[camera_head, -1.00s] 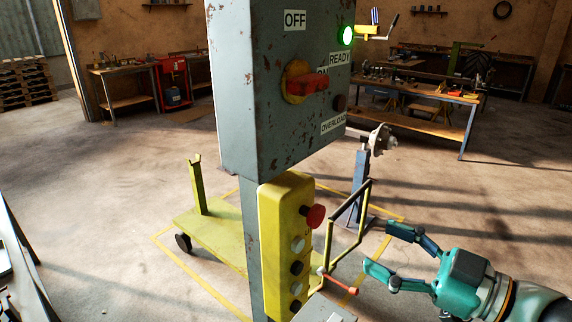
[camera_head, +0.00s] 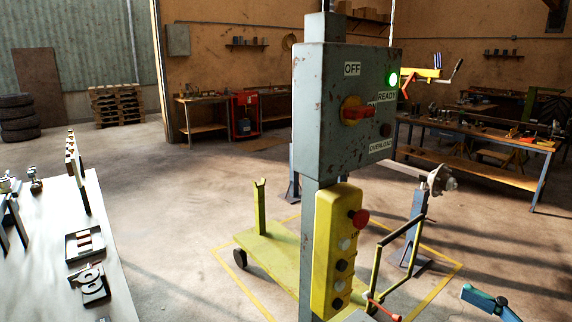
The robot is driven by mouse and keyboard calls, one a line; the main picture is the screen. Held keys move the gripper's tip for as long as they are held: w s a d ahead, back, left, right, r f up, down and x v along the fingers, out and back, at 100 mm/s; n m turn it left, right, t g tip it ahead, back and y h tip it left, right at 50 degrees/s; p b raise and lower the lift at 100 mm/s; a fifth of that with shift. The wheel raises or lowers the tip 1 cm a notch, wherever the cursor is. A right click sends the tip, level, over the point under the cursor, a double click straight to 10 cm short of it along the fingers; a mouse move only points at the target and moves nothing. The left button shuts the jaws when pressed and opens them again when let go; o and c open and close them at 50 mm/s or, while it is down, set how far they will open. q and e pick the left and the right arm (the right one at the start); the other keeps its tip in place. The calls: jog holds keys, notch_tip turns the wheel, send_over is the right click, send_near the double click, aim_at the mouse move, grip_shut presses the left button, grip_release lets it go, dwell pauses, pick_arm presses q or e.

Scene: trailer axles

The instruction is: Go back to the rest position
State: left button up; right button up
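My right gripper (camera_head: 484,301) is only partly in view at the bottom right corner. One teal finger shows; the rest is cut off by the frame edge. It is apart from the control post and the stand behind it. My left gripper is not in view. The grey control box (camera_head: 334,112) on its post has a red rotary switch (camera_head: 357,112) on a yellow disc and a lit green READY lamp (camera_head: 393,79). The yellow button pendant (camera_head: 334,250) with a red mushroom button (camera_head: 358,218) hangs below it.
A yellow-green trolley (camera_head: 273,262) stands behind the post within yellow floor lines. An axle hub (camera_head: 440,181) rests on a blue stand (camera_head: 414,235). A table with parts (camera_head: 110,215) is at the left. Workbenches (camera_head: 480,150) line the back.

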jog(key=w+a+f+m+g, duration=0.1)
jog(key=w+a+f+m, duration=0.25)
jog(key=f, duration=0.55)
jog(key=w+a+f+m+g, duration=0.2)
jog(key=w+a+f, duration=0.15)
jog(key=f, duration=0.55)
jog(key=w+a+f+m+g, duration=0.1)
jog(key=w+a+f+m, duration=0.2)
jog(key=f, duration=0.6)
jog(key=s+a+f+m+g+h, duration=0.2)
jog(key=s+f, duration=0.2)
jog(key=f, duration=0.5)
jog(key=s+a+f+m+g+h, duration=0.1)
jog(key=s+a+f+g+h, duration=0.15)
jog(key=f, duration=0.65)
jog(key=s+d+f+g+h, duration=0.1)
jog(key=s+d+f+g, duration=0.1)
jog(key=s, duration=0.4)
jog(key=s+d+f+m+g+h, duration=0.1)
jog(key=s+f+g, duration=0.2)
jog(key=s+f, duration=0.2)
jog(key=shift+s+d+f, duration=0.2)
jog(key=shift+s+d, duration=0.15)
jog(key=shift+s, duration=0.35)
